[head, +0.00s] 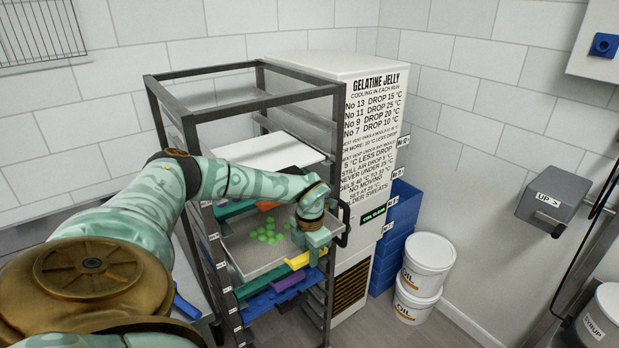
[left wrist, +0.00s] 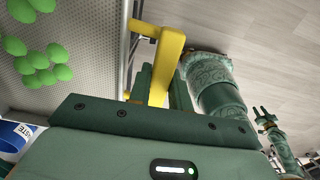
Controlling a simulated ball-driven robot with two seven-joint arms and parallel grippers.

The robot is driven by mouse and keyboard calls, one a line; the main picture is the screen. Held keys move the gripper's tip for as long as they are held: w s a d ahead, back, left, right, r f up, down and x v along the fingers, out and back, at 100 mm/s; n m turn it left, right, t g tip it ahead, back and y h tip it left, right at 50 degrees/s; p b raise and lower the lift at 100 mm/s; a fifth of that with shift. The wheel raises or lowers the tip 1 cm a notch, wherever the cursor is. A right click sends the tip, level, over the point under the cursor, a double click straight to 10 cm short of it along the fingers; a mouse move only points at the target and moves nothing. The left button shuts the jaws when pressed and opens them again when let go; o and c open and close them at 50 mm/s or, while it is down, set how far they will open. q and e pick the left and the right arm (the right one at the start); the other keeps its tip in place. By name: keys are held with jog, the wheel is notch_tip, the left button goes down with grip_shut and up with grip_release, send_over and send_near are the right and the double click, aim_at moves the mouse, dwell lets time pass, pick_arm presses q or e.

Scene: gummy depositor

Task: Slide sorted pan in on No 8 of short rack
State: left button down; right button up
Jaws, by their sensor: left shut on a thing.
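How far in the pan sits is hard to tell. The rack's slot numbers are too small to read. My right gripper (left wrist: 263,114) shows small in the left wrist view, its fingers apart and empty.
Below the pan are blue trays (head: 262,302) with a purple handle (head: 288,281); above it are a teal tray (head: 232,208) and a white board (head: 262,152). A cooling cabinet (head: 375,120) stands right behind the rack. Blue crates (head: 402,215) and white buckets (head: 430,258) stand right.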

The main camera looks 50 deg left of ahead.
pick_arm(q)
jog(key=c, duration=1.2)
grip_release()
notch_tip(320, 180, up, 16)
jog(key=p, duration=0.2)
jog(key=shift+r, duration=0.1)
jog(key=shift+c, duration=0.4)
